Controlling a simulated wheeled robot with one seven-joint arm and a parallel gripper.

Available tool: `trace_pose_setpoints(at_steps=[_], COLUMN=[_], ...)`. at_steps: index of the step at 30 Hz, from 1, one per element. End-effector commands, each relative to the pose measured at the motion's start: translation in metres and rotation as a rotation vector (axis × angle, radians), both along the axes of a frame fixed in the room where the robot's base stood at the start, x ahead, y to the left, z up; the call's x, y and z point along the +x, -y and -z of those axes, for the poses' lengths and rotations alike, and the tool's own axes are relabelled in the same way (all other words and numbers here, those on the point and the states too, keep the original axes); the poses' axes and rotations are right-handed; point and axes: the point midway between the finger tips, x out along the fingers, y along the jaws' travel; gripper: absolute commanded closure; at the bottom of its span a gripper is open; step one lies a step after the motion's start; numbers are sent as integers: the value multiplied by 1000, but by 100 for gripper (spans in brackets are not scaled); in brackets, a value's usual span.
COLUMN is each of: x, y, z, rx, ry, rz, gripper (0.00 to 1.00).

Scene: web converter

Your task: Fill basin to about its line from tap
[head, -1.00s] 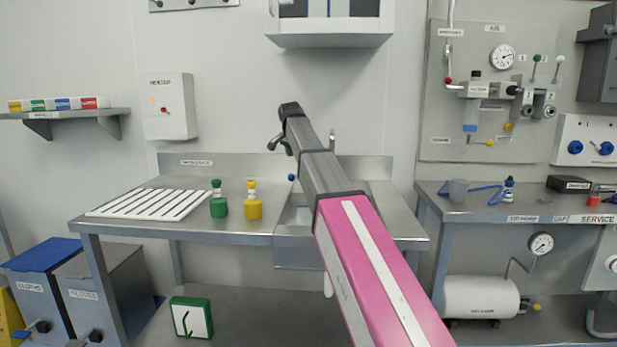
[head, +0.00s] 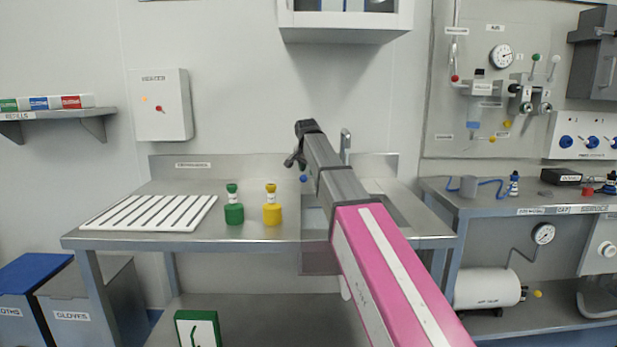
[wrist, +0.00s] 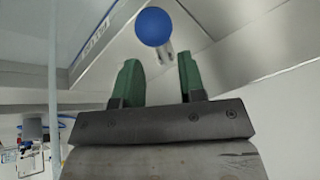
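The steel basin (head: 316,260) is sunk into the bench, and my arm hides much of its inside. I cannot see its line or any water. The tap (head: 345,141) stands upright behind the basin, partly behind my arm. A blue ball knob (head: 303,178) sits at the back of the basin, just below my gripper (head: 294,161). In the wrist view, the blue knob (wrist: 153,26) lies ahead of my gripper (wrist: 158,80), beyond the fingertips. The two green fingers are apart with nothing between them.
A green bottle (head: 233,208) and a yellow bottle (head: 272,208) stand on the bench left of the basin. A white slatted rack (head: 150,211) lies further left. A wall cabinet (head: 345,28) hangs above. The right-hand bench (head: 480,207) holds a cup and hose.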

Motion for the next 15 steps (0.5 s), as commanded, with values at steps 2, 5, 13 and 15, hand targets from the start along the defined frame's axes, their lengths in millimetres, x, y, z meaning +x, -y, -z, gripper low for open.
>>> trace_pose_setpoints(at_steps=[2, 5, 13, 15], x=[6, 11, 16, 16], y=[0, 1, 1, 1], z=[12, 23, 34, 34], rx=[0, 0, 0, 0], ry=[0, -1, 1, 1], rz=[0, 0, 0, 0], gripper=[63, 63, 63, 63])
